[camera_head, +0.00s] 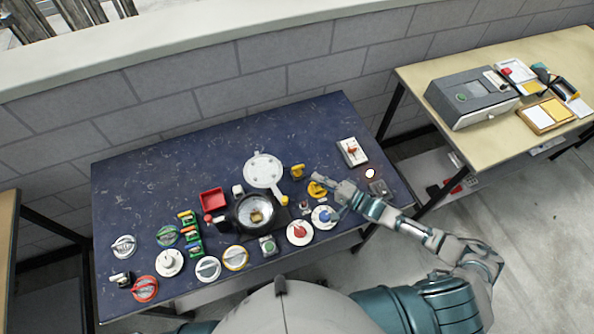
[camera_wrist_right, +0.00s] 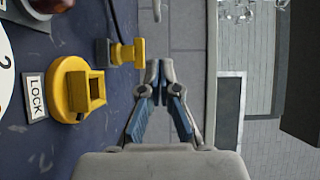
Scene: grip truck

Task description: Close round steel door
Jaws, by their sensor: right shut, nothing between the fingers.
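The round steel door (camera_head: 263,170) is a pale disc on the blue table, standing open behind a black round housing (camera_head: 241,222). The housing's mouth is uncovered and shows a shiny steel inside with a small tan thing in it. My right gripper (camera_head: 317,179) is shut and empty, to the right of the door and apart from it, close to a yellow knob (camera_head: 317,190). In the right wrist view the shut fingertips (camera_wrist_right: 160,67) are beside a small yellow fitting (camera_wrist_right: 126,53). The door does not clearly show there. My left gripper is out of view.
Several knobs and dials line the table's front, including a red-handled dial (camera_head: 300,232) and a blue one (camera_head: 325,217). A red bin (camera_head: 213,199) stands left of the housing. A white switch box (camera_head: 352,151) sits at the right. The table's back left is clear.

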